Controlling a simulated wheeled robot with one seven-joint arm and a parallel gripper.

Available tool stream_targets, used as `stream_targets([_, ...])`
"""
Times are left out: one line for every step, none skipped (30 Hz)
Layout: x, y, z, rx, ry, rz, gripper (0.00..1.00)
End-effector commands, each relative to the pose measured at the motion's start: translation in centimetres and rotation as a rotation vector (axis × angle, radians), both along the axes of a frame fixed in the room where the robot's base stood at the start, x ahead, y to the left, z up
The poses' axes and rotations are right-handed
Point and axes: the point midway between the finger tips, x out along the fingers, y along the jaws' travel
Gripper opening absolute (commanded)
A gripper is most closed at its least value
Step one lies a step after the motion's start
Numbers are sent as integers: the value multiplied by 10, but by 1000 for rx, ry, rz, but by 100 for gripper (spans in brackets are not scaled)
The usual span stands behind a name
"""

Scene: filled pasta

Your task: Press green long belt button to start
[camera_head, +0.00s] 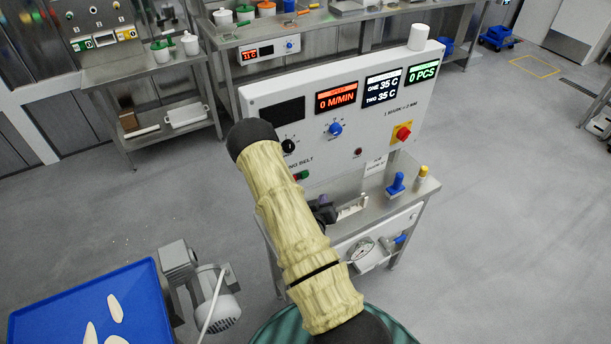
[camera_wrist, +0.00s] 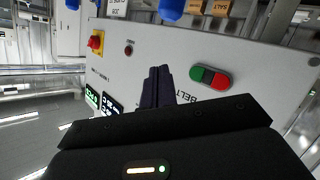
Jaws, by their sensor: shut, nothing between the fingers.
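The belt button is a long pill-shaped button with a green half (camera_wrist: 197,74) and a red half (camera_wrist: 219,81), set in a white control panel (camera_wrist: 250,60). In the head view the button's green half (camera_head: 298,177) shows low on the panel, just right of my arm, near the lettering "NG BELT". My gripper (camera_wrist: 158,72) is shut and empty, its dark fingertips pointing at the panel. In the wrist view the fingertips lie left of the green half, apart from it in the picture. Whether they touch the panel I cannot tell. Part of my gripper (camera_head: 323,211) shows below the button in the head view.
The panel also carries a red knob on yellow (camera_head: 403,133), a blue dial (camera_head: 335,129) and lit displays, one reading 0 M/MIN (camera_head: 337,99). A steel shelf (camera_head: 420,193) with blue and yellow items juts out below. A blue tray (camera_head: 150,300) lies lower left.

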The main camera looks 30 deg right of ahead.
Motion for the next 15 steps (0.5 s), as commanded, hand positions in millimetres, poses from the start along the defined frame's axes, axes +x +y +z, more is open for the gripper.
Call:
stream_targets([5,0,1,0,-3,0,0])
stream_targets([8,0,1,1,-3,0,0])
stream_targets([12,0,1,2,-4,0,0])
stream_targets([16,-1,1,1,-3,0,0])
stream_targets([19,-1,1,2,-3,0,0])
stream_targets([24,-1,2,2,-4,1,0])
stream_targets([28,-1,1,3,-3,0,0])
stream_targets([31,-1,1,2,-3,0,0])
stream_targets([36,-1,1,1,-3,1,0])
stream_targets([40,-1,1,2,-3,2,0])
stream_targets([44,-2,1,2,-3,2,0])
stream_targets([49,-1,1,2,-2,3,0])
stream_targets([52,-2,1,2,-2,3,0])
stream_targets([56,-2,1,2,-3,3,0])
stream_targets([61,-2,-1,1,-3,3,0])
